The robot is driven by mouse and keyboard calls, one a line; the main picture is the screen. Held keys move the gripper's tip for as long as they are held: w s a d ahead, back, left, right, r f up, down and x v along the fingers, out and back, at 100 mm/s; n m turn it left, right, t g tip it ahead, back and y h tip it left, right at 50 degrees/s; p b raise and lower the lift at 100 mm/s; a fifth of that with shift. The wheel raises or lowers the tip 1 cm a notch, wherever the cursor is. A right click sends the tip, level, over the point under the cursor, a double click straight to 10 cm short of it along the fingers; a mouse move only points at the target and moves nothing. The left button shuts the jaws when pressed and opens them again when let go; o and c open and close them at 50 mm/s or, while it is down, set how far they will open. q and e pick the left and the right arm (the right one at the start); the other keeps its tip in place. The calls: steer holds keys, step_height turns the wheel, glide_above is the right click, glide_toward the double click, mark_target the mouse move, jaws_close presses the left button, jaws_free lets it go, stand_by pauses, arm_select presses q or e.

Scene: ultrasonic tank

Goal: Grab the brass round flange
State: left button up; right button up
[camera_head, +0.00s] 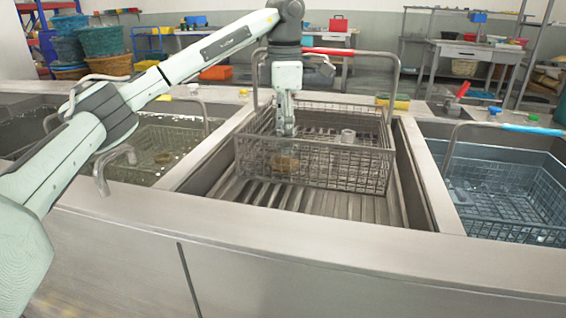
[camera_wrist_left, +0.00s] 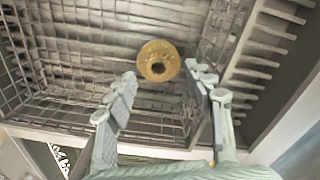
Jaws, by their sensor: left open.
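The brass round flange (camera_wrist_left: 158,62) is a gold ring with a dark centre hole, lying in the wire basket (camera_head: 340,178) in the middle bay. In the head view the flange (camera_head: 284,163) shows partly through the mesh of the basket's near wall. My left gripper (camera_head: 285,130) reaches down into the basket from above, just over the flange. In the left wrist view the left gripper's two fingers (camera_wrist_left: 165,82) are spread apart, with the flange ahead between their tips and nothing held. My right gripper is in neither view.
The basket has a tall handle with a red grip (camera_head: 326,51). A small grey part (camera_head: 347,136) lies at the basket's right. Water-filled tanks with baskets stand left and right; the right basket (camera_head: 510,195) has a blue grip. A yellow sponge (camera_head: 393,102) lies on the back ledge.

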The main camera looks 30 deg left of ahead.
arm_select(q)
step_height(320, 180, down, 4)
steer(key=shift+a+r, duration=0.15)
steer(key=shift+r, duration=0.1)
jaws_close()
